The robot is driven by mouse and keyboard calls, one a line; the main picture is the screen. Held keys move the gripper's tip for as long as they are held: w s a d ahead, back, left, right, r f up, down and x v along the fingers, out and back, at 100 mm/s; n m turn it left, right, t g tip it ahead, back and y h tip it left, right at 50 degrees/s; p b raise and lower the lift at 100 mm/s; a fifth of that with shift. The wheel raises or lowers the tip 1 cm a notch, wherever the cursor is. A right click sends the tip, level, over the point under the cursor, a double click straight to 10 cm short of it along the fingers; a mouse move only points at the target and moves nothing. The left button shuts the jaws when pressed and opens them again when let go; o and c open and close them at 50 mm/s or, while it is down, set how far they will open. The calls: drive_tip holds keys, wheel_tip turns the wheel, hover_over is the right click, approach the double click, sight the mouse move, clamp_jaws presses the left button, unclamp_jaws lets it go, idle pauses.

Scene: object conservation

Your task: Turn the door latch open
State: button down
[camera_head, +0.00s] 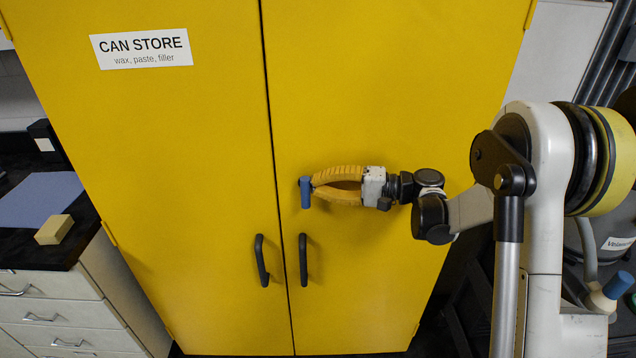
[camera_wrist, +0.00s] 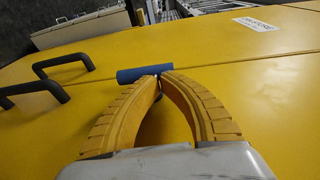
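A yellow two-door cabinet labelled "CAN STORE" (camera_head: 400,90) fills the middle of the head view, with both doors flush at the seam. A blue bar (camera_head: 305,196), which looks like the latch, hangs upright on the right door, just right of the seam. It also shows in the wrist view (camera_wrist: 138,74). My gripper (camera_head: 313,186) reaches in from the right. Its two ribbed yellow fingers bow outward and their tips come together at the bar's upper part. In the wrist view my gripper (camera_wrist: 160,74) partly hides the bar; I cannot tell whether the tips pinch it.
Two black pull handles, left (camera_head: 261,260) and right (camera_head: 303,260), flank the seam below the bar. A counter (camera_head: 18,235) with drawers stands left, holding a blue mat (camera_head: 45,198) and a tan block (camera_head: 54,230). The door face around the bar is otherwise clear.

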sight(302, 191)
drive_tip(key=shift+a+r+h+p, duration=0.2)
drive_tip(key=shift+r+h+p, duration=0.1)
drive_tip(key=shift+h+p, duration=0.65)
drive_tip(key=h+p, duration=0.2)
drive_tip(key=a+h+p, duration=0.1)
drive_tip(key=h+p, duration=0.1)
drive_tip(key=p, duration=0.1)
drive_tip(key=a+r+n+g+h+p, duration=0.1)
drive_tip(key=h+p, duration=0.1)
drive_tip(key=shift+r+h+p, duration=0.1)
drive_tip(key=shift+h+p, duration=0.15)
drive_tip(key=shift+p, duration=0.1)
drive_tip(key=h+p, duration=0.1)
drive_tip(key=h, duration=0.1)
drive_tip(key=a+h+p, duration=0.1)
drive_tip(key=h, duration=0.1)
drive_tip(key=shift+a+n, duration=0.15)
drive_tip(key=shift+n, duration=0.15)
drive_tip(key=h, duration=0.1)
drive_tip(key=a+h+p, duration=0.1)
drive_tip(key=h, duration=0.1)
drive_tip(key=shift+f+g+h, duration=0.3)
drive_tip(key=shift+f, duration=0.1)
drive_tip(key=shift+a+f, duration=0.1)
drive_tip(key=shift+a, duration=0.05)
idle(0.7)
